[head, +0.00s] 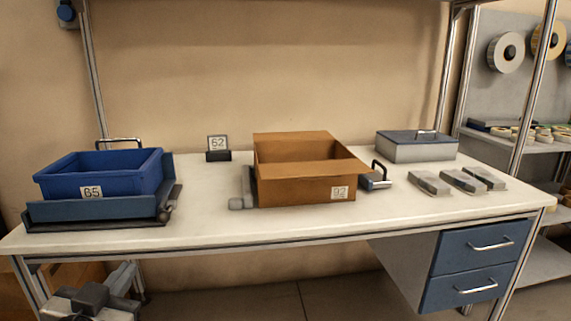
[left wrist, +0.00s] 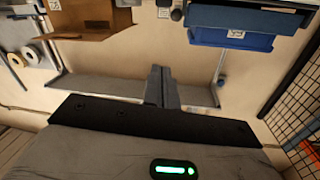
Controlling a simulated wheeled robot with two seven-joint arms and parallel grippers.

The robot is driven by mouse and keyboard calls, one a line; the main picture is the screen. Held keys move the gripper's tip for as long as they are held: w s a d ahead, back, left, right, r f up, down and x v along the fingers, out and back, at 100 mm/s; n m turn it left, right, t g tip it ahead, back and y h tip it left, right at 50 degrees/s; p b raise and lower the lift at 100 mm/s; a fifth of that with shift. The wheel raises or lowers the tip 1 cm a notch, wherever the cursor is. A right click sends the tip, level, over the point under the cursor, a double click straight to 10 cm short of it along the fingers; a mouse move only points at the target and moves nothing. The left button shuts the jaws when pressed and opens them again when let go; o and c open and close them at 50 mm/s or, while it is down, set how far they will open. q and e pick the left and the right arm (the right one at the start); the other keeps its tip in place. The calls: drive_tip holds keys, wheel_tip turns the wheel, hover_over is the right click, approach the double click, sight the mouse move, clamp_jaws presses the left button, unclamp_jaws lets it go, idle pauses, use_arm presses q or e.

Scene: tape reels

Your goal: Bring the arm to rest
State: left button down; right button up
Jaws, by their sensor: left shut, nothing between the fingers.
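My left gripper (head: 124,273) is low at the bottom left of the head view, below the table's front edge and apart from everything on the table. In the left wrist view its two fingers (left wrist: 162,82) are pressed together with nothing between them. Part of my left arm shows beneath it at the picture's bottom edge. My right gripper is in neither view.
The white table (head: 300,230) bears a blue bin (head: 110,184) marked 65, an open cardboard box (head: 300,191), a lidded grey box (head: 416,151) and several small grey blocks (head: 430,183). Blue drawers (head: 480,250) hang under its right end. A shelf with reels (head: 506,52) stands right.

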use_arm(q)
drive_tip(key=s+d+f+g+h, duration=0.1)
drive_tip(key=s+d+f+g, duration=0.1)
drive_tip(key=s+f, duration=0.3)
drive_tip(key=s+d+f+g+h+p, duration=0.1)
drive_tip(key=s+d+f, duration=0.4)
drive_tip(key=f, duration=0.5)
drive_tip(key=s+d+f+g+h, duration=0.1)
drive_tip(key=s+d+f+g, duration=0.3)
drive_tip(key=f, duration=0.4)
drive_tip(key=shift+s+d+f+h+p, duration=0.15)
drive_tip(key=shift+s+f+h+p, duration=0.2)
drive_tip(key=shift+s, duration=0.2)
